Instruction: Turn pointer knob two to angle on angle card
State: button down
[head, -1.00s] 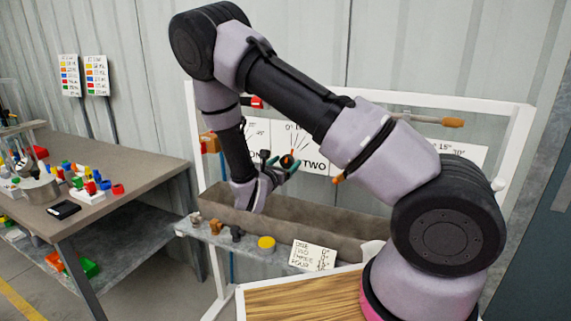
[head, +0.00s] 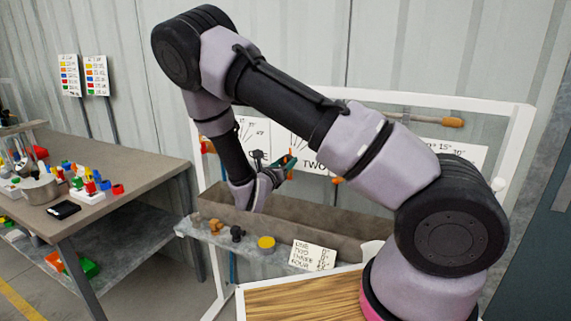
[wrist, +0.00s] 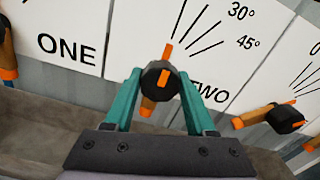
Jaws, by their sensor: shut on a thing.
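Knob two (wrist: 158,82) is a dark round knob with an orange pointer, on the white panel marked TWO (wrist: 210,90) in the wrist view. The green fingers of my gripper (wrist: 158,88) stand on either side of it and are shut on it. The pointer slants up and slightly right, roughly in line with the leftmost visible scale line; marks 30° and 45° lie further right. In the head view my gripper (head: 288,166) is at the panel, and the knob is mostly hidden. The angle card (head: 312,256) sits on the shelf front; its figures are too small to read surely.
A neighbouring knob (wrist: 284,118) with an orange pointer is right of my fingers, and panel ONE (wrist: 68,48) is left. A brown trough (head: 330,232) runs below the panels. A yellow cylinder (head: 266,243) and small parts sit on the shelf.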

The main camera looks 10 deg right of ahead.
jog(key=shift+c, duration=1.1)
grip_release()
jog(key=v, duration=1.1)
jog(key=shift+d, duration=0.1)
